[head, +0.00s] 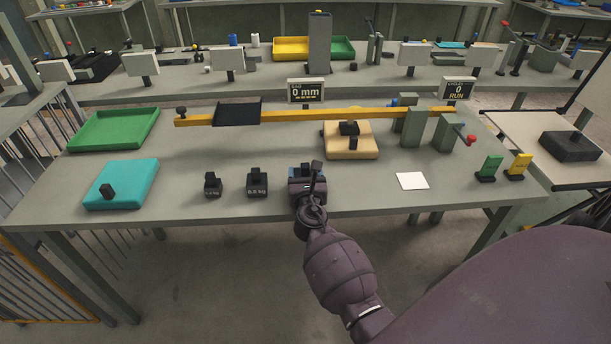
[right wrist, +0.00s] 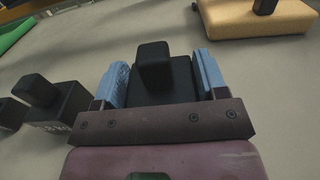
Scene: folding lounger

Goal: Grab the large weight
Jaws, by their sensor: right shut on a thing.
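The large black weight (right wrist: 153,75) with a square knob sits between the blue finger pads of my right gripper (right wrist: 165,85), which is shut on it. In the head view my right gripper (head: 307,180) is over the front middle of the grey table and hides most of that weight. Two smaller black weights stand in a row to its left: a small one (head: 212,185) and a mid-sized one (head: 257,184) with white lettering. Whether the held weight touches the table cannot be told. My left gripper is not in view.
A yellow beam (head: 375,116) with a black plate (head: 238,112) spans the table behind. A tan block (head: 362,151), white card (head: 412,181), teal pad (head: 122,188), green tray (head: 114,130) and green and yellow stands (head: 489,168) are around. The table front between weights and card is mostly clear.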

